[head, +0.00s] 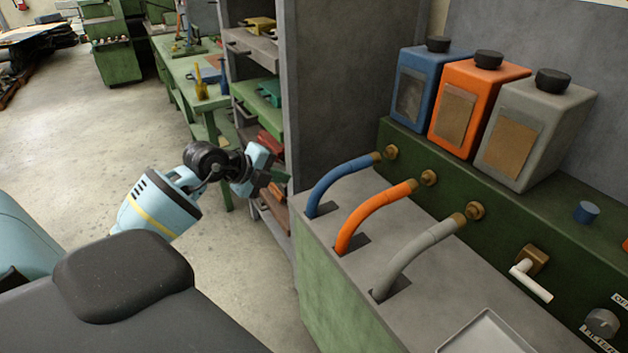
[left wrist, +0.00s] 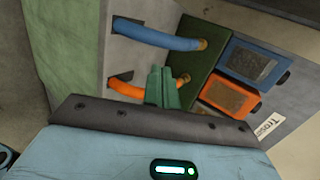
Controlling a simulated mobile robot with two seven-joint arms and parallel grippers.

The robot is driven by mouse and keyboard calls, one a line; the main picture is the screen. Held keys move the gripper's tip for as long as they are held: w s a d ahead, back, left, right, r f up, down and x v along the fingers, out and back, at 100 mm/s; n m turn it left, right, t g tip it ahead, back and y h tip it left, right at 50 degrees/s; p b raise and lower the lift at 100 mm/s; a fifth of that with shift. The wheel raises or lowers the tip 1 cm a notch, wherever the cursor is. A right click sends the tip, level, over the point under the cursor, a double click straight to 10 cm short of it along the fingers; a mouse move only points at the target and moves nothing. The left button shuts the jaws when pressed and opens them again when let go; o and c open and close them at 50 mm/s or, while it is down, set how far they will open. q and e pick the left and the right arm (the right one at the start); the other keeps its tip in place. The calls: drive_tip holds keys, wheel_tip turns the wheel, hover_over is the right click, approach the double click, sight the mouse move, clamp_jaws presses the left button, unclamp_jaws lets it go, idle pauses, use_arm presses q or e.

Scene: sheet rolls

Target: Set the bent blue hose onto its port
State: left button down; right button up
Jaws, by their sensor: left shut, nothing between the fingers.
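The bent blue hose (head: 338,180) rises from a slot in the grey bench top and curves up to the right. Its brass end meets, or lies very close to, the brass port (head: 391,152) on the green panel; I cannot tell how firmly it sits. The hose also shows in the left wrist view (left wrist: 150,36), reaching the green panel. My left gripper (head: 276,189) is left of the bench, apart from the hose. In the left wrist view its green fingers (left wrist: 161,72) are together and empty. My right gripper is not in view.
An orange hose (head: 370,210) and a grey hose (head: 415,255) run to neighbouring ports. Blue, orange and grey canisters (head: 540,130) stand on the green ledge above. A white-handled valve (head: 531,280) and a tray (head: 488,333) are at the right. A shelf stands behind my left gripper.

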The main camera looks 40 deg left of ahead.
use_arm(q)
approach(334, 174)
drive_tip(key=f, duration=0.4)
drive_tip(key=shift+w+a+f, duration=0.25)
drive_tip(key=shift+w+f, duration=0.05)
drive_tip(key=shift+w+d+f, duration=0.15)
drive_tip(key=shift+w+f, duration=0.05)
drive_tip(key=shift+w, duration=0.5)
drive_tip(key=shift+w+d, duration=0.1)
drive_tip(key=shift+w, duration=0.05)
drive_tip(key=w, duration=0.1)
drive_tip(key=w+d, duration=0.1)
drive_tip(key=w, duration=0.1)
drive_tip(key=w+d, duration=0.1)
drive_tip(key=w, duration=0.1)
drive_tip(key=shift+s, duration=0.1)
